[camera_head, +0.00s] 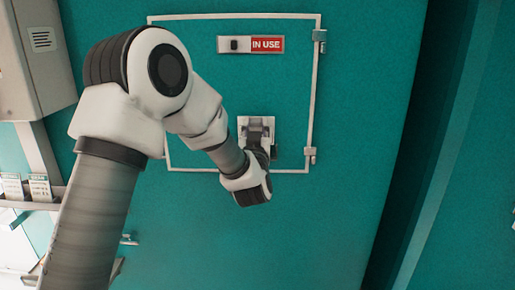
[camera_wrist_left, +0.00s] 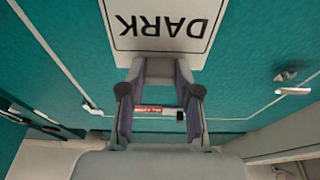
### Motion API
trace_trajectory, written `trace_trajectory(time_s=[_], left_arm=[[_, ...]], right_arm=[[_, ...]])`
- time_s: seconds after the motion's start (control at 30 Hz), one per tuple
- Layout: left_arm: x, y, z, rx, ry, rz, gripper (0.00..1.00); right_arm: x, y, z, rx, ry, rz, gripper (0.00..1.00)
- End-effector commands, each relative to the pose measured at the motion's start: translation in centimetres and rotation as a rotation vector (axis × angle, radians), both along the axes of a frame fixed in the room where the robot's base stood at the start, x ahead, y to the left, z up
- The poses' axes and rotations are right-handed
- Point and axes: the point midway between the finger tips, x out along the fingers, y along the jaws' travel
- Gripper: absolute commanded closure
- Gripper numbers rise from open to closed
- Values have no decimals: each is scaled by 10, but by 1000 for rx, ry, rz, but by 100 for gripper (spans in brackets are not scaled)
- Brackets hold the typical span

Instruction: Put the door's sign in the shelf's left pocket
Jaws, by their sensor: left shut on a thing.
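The door's sign is a white plate with a dark border reading DARK (camera_wrist_left: 165,22), upside down in the left wrist view. In the head view its pale plate (camera_head: 243,124) shows in front of the teal door (camera_head: 300,225), partly hidden by my gripper. My left gripper (camera_head: 258,132) is shut on the sign; its fingers (camera_wrist_left: 160,75) meet the sign's edge in the wrist view. I cannot tell whether the sign touches the door. The shelf (camera_head: 32,205) is at the left edge, with white cards standing at it; its left pocket is not clear. My right gripper is not in view.
A red IN USE slider (camera_head: 251,44) is above the sign, inside a pale frame with hinges (camera_head: 319,40) on its right. A grey box (camera_head: 40,60) is at upper left. A small handle (camera_head: 129,240) sticks out lower left. The door's lower right is clear.

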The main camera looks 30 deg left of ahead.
Motion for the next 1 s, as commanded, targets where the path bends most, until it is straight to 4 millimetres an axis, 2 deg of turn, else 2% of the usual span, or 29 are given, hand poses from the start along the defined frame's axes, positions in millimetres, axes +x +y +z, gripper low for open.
trace_trajectory(time_s=[0.8,1.0], left_arm=[[-66,-40,-7,0,0,0,100],[-69,-42,-6,0,0,1,100]], right_arm=[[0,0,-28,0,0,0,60],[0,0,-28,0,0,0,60]])
